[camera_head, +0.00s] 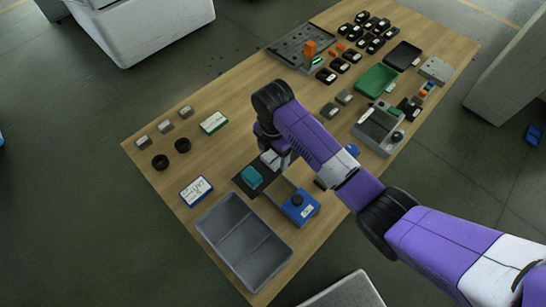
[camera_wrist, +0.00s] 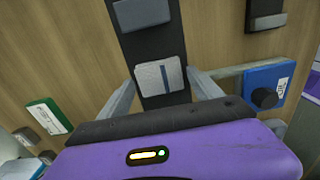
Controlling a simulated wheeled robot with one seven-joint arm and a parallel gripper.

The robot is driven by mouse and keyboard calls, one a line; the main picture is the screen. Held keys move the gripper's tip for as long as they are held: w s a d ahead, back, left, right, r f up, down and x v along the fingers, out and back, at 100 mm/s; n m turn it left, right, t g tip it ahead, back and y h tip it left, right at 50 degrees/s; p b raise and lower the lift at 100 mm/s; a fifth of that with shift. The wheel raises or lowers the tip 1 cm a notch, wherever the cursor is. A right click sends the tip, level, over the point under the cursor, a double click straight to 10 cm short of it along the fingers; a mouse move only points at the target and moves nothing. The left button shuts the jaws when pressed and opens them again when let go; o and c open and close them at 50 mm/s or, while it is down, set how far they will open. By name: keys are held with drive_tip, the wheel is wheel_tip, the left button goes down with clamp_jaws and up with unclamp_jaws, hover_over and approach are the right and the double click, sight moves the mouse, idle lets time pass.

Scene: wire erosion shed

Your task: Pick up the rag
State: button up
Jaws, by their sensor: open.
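A small teal block-like thing (camera_head: 251,177), which looks like the folded rag, lies on a dark mat (camera_head: 239,182) in the middle of the near part of the table. My gripper (camera_head: 274,157) points down over the mat, just up and right of the teal thing. In the wrist view my gripper (camera_wrist: 163,80) is open, its fingers apart on either side of a pale grey block with a dark stripe (camera_wrist: 160,76) over the dark strip. No teal shows in the wrist view. The fingertips are partly hidden in the head view.
A blue box with a black knob (camera_head: 300,207) stands close to the right, also in the wrist view (camera_wrist: 265,90). A grey divided bin (camera_head: 203,228) is at the near edge. A green-edged card (camera_head: 213,122) and black rings (camera_head: 182,145) lie left. Bare wood surrounds these.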

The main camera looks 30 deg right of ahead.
drive_tip(key=shift+f, duration=0.45)
drive_tip(key=shift+c, duration=0.2)
drive_tip(key=c, duration=1.1)
drive_tip(key=shift+r, duration=0.2)
wheel_tip(320, 180, up, 12)
wheel_tip(320, 180, up, 8)
drive_tip(key=p, duration=0.7)
hover_over(273, 157)
drive_tip(key=shift+f, duration=0.15)
